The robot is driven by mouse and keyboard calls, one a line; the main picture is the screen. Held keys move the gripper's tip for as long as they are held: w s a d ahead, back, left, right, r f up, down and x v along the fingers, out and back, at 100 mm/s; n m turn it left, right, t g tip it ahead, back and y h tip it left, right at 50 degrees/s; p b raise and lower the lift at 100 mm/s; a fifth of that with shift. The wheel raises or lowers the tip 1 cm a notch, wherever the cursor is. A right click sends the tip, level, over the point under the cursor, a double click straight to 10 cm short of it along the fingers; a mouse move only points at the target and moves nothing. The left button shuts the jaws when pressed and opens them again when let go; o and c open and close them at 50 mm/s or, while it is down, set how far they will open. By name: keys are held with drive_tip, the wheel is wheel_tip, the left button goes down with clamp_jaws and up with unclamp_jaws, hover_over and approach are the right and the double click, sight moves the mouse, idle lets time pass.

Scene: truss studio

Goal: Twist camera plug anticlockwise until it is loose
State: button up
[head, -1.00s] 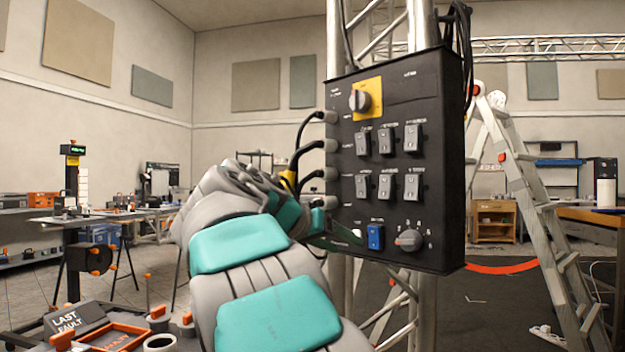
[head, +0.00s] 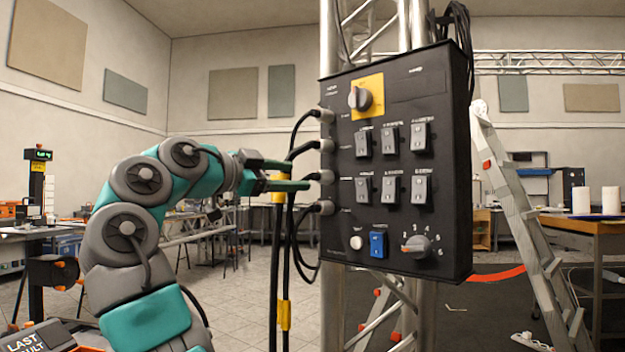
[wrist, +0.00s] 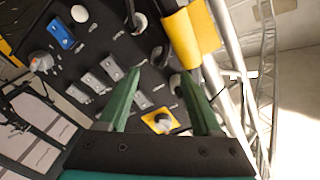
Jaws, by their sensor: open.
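A black control box (head: 350,90) hangs on a truss column. Several grey plugs with black cables sit in a column on its left side: a top plug (head: 326,116), a second (head: 326,146), a third (head: 326,177) and a bottom one (head: 326,207). I cannot read which is the camera plug. My gripper (head: 299,175) is open, its green fingers pointing right at about the third plug's height, holding nothing. In the wrist view, my gripper's fingers (wrist: 161,73) are spread in front of the box, with plugs (wrist: 157,53) between and beyond their tips.
A yellow cable sleeve (wrist: 190,35) lies close to one finger. Black cables hang below the plugs, with a lower yellow band (head: 284,315). The box front has a yellow-plated knob (head: 360,98), rocker switches, a blue switch (head: 378,245) and a numbered dial (head: 416,246). A ladder (head: 525,210) stands right.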

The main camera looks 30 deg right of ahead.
sight(318, 176)
drive_tip(key=shift+x, duration=3.85)
clamp_jaws()
